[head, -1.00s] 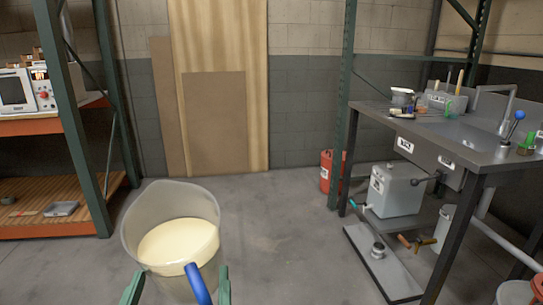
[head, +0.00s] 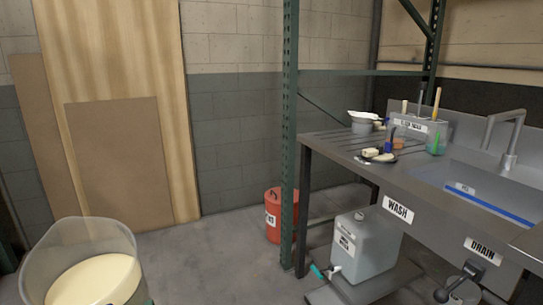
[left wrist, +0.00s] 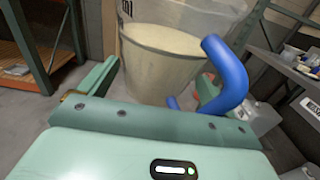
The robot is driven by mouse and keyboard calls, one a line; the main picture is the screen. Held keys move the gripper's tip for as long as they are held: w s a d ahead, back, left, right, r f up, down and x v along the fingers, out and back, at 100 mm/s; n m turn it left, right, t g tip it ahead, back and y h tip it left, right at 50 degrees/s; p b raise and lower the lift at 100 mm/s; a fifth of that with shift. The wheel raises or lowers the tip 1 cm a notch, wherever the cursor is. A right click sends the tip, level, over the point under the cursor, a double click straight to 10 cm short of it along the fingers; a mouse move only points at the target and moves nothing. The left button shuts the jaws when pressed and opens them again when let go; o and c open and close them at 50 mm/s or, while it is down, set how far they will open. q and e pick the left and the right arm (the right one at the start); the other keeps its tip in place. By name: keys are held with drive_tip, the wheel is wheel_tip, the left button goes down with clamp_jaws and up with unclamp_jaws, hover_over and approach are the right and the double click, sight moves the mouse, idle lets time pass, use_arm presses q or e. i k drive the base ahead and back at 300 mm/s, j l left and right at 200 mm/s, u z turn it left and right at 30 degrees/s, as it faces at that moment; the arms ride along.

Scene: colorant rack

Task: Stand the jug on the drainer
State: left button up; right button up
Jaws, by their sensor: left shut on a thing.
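The jug (head: 98,272) is a large translucent tub holding cream-coloured liquid, at the lower left of the head view, cut off by the bottom edge. It also fills the upper middle of the left wrist view (left wrist: 165,60), with its blue handle (left wrist: 228,75) towards the camera. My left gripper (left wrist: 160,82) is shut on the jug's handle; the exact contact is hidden. The jug looks about upright. The drainer (head: 335,147) is the grooved left part of the metal sink bench, to the right of and beyond the jug. My right gripper is not in view.
A green rack post (head: 290,130) stands just left of the bench. A pale cup (head: 362,126) and a dark dish (head: 378,156) occupy the drainer's back and right. The sink basin (head: 470,178) is further right. A red can (head: 275,225) and grey canister (head: 362,250) stand below.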

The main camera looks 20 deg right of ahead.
sight(358, 148)
drive_tip(key=i, duration=1.75)
drive_tip(key=i+j+z, duration=0.1)
drive_tip(key=i+z, duration=0.3)
drive_tip(key=i+j+z, duration=0.25)
drive_tip(key=i+z, duration=0.15)
drive_tip(key=i, duration=0.15)
drive_tip(key=z, duration=1.95)
